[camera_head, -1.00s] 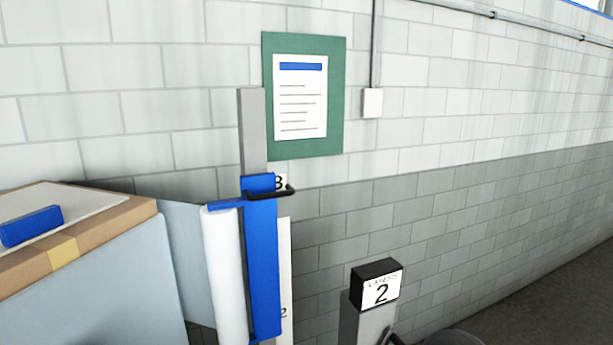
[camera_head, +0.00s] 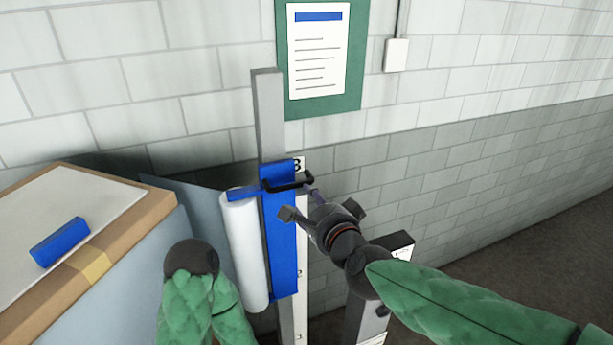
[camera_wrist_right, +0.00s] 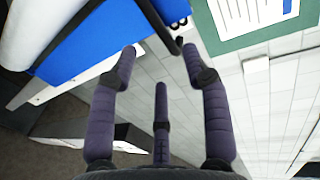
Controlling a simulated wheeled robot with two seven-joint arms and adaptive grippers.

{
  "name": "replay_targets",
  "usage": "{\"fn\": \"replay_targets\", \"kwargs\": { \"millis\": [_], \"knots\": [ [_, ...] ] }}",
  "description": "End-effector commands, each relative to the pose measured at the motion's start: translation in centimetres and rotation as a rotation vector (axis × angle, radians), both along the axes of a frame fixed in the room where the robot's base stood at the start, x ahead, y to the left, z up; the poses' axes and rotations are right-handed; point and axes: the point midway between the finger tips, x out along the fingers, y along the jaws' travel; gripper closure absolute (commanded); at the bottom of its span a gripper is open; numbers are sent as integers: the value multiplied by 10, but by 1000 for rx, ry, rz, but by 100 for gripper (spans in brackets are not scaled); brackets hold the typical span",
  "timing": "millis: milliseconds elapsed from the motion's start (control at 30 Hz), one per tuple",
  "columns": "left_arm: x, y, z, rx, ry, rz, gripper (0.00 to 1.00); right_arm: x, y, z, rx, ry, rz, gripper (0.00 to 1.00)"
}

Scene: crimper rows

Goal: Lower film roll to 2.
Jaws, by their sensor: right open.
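The white film roll (camera_head: 246,250) hangs upright on a blue carriage (camera_head: 280,240) on a grey post (camera_head: 268,115). The carriage's top is beside the 3 on the white scale (camera_head: 299,167); the 2 on that scale is not readable. A black handle (camera_head: 290,184) sticks out from the carriage top. My right gripper (camera_head: 312,200) is open just in front of and below the handle. In the right wrist view the handle (camera_wrist_right: 168,32) lies ahead between the spread fingers (camera_wrist_right: 158,65); contact is not clear.
A wrapped box load (camera_head: 90,270) with a blue block (camera_head: 60,242) on top stands at left. A short post with a "LAYERS 2" sign, seen a second ago, is partly behind my right arm. A brick wall (camera_head: 470,150) with a green board (camera_head: 365,50) stands behind.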

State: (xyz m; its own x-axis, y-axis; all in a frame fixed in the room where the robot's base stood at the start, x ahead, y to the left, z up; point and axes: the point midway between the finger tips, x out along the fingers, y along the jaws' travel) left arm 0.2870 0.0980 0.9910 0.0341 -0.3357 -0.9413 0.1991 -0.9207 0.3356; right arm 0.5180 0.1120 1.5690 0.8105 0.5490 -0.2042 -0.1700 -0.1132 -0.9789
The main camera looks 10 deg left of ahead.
Motion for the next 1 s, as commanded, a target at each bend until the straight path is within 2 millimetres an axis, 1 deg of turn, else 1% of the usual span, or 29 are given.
{"fn": "replay_targets", "kwargs": {
  "millis": [200,400,600,800,1000],
  "knots": [
    [-1,0,0,0,1,0,60,21,14,-9,-4,3,0,52],
    [0,0,4,0,1,0,60,47,32,-15,-6,3,0,52],
    [0,0,9,0,0,0,60,69,46,-20,-5,2,1,52],
    [0,0,11,0,0,0,60,82,55,-23,-5,2,0,52],
    [0,0,12,0,0,0,60,86,57,-24,-4,1,0,52]
  ]
}}
